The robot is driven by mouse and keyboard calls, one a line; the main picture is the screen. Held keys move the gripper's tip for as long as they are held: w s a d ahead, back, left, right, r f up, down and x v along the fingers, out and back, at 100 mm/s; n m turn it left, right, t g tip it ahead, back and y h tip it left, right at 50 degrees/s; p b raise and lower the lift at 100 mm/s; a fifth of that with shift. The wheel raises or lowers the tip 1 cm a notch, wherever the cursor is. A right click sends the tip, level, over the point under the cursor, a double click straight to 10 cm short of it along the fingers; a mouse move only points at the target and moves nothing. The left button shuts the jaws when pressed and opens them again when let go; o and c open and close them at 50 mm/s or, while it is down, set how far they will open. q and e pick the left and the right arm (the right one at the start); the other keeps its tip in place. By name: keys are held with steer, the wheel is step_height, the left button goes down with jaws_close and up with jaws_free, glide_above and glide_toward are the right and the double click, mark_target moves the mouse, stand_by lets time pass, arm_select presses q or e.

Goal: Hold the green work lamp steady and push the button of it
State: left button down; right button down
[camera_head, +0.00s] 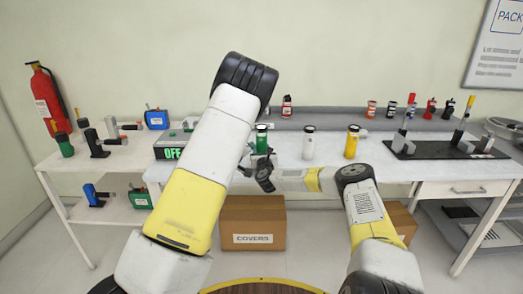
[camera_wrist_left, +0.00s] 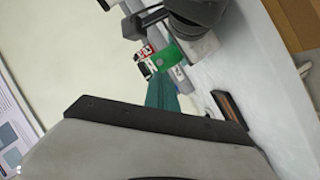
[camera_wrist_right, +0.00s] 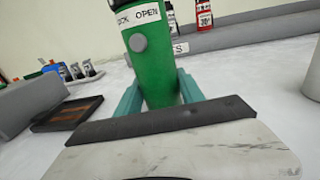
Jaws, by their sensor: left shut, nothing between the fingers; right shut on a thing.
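The green work lamp (camera_head: 262,141) stands upright on the table, left of a white one and a yellow one. In the right wrist view the lamp (camera_wrist_right: 158,72) has a round grey button (camera_wrist_right: 138,43) under a label reading OPEN. My right gripper (camera_wrist_right: 160,92) is shut on its lower body, one teal finger on each side. In the left wrist view my left gripper (camera_wrist_left: 162,92) is shut and empty, its teal fingers pointing towards the green lamp (camera_wrist_left: 170,56). I cannot tell whether they touch it. My left arm hides most of the left gripper in the head view.
The white lamp (camera_head: 308,143) and yellow lamp (camera_head: 352,142) stand to the right. A box with a green OFF display (camera_head: 172,153) is to the left. A dark tray (camera_wrist_right: 75,113) lies near the green lamp. A COVERS carton (camera_head: 252,222) sits under the table.

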stand_by(0.5)
arm_select(q)
steer(key=n+g+y, duration=0.3)
steer(key=n+g, duration=0.1)
steer(key=g, duration=0.2)
glide_toward(262, 146)
steer(key=shift+w+d+f, duration=0.25)
steer(key=shift+w+f, duration=0.15)
steer(key=shift+f, duration=0.35)
steer(key=shift+w+d+f, duration=0.25)
steer(key=shift+w+f, duration=0.15)
steer(key=shift+f, duration=0.35)
steer(key=shift+w, duration=0.15)
stand_by(1.3)
steer(key=shift+w, duration=0.3)
